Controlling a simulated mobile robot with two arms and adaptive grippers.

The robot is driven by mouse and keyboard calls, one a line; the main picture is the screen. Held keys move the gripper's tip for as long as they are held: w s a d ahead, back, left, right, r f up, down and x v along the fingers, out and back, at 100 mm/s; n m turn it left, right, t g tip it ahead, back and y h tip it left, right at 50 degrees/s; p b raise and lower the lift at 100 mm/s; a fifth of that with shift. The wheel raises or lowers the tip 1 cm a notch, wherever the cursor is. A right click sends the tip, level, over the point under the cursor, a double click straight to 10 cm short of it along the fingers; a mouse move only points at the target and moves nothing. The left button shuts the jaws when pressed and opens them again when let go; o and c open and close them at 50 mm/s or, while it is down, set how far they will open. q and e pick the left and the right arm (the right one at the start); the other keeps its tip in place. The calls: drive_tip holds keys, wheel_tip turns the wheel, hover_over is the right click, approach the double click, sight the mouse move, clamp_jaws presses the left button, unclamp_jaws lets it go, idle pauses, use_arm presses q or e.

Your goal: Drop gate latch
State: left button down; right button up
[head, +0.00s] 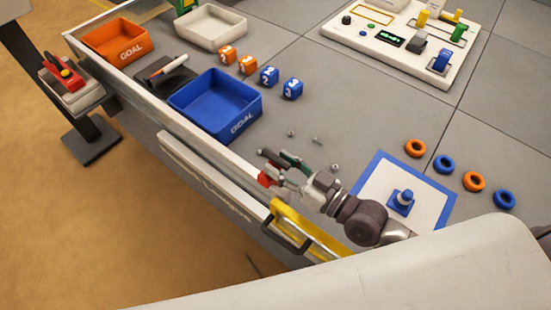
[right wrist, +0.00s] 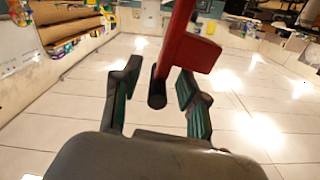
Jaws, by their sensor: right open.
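A red latch (head: 267,181) shows at the inner edge of the table's side rail, partly behind my right gripper (head: 276,166). In the right wrist view the red latch (right wrist: 179,48) is a bar with a block on its right side and a dark round end. My right gripper (right wrist: 158,82) is open, and the dark end shows between its two fingers. I cannot tell whether the fingers touch it. A yellow gate piece (head: 312,234) with a dark handle lies just below the gripper. My left gripper is not in view.
A blue GOAL bin (head: 247,122) and orange GOAL bin (head: 125,52) stand along the rail. Numbered cubes (head: 269,76), small metal parts (head: 316,140), a blue-bordered pad (head: 429,203) with a blue peg, and several rings (head: 443,164) lie on the table. A control panel (head: 345,37) stands far back.

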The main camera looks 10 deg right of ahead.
drive_tip(key=shift+x, duration=0.95)
drive_tip(key=shift+c, duration=0.2)
clamp_jaws()
